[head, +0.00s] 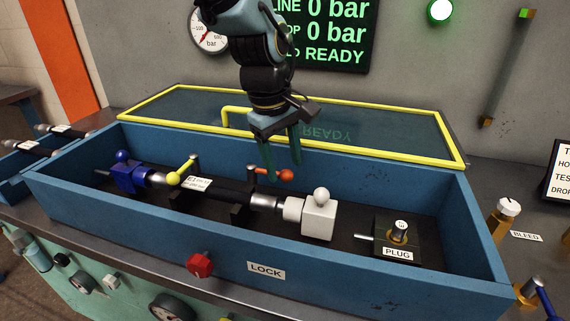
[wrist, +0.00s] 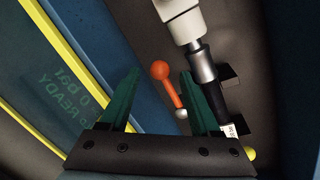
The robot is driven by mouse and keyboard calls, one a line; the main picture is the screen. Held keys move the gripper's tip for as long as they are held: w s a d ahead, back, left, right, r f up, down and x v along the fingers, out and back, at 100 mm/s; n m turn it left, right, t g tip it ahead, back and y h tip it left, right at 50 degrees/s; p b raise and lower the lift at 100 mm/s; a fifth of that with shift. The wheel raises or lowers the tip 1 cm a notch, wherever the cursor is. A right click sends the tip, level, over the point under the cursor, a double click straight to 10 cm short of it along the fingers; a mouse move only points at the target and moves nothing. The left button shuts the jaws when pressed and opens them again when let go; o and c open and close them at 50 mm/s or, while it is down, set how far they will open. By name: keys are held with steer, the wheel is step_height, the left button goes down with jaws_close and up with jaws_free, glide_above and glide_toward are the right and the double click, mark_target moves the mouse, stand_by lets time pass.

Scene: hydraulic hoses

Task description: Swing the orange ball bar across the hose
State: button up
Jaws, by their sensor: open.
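The orange ball bar (head: 271,174) is a short bar with an orange ball at its end, behind the hose inside the blue trough. It also shows in the wrist view (wrist: 168,84), where it appears between my fingers. The black hose (head: 232,196) lies along the trough between a blue block (head: 128,178) and a white block (head: 318,217). A yellow ball bar (head: 183,171) lies across the hose near its left end. My gripper (head: 283,163) is open and empty, with green fingers pointing down just above the orange bar. I cannot tell whether a finger touches the bar.
The blue trough's walls (head: 170,212) surround the hose. A clear lid with a yellow frame (head: 400,152) stands behind it. A plug block (head: 398,240) sits at the trough's right end. A red knob (head: 199,265) is on the front.

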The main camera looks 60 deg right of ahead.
steer(key=shift+d+f, duration=0.2)
steer(key=shift+f, duration=0.75)
jaws_close()
stand_by(0.8)
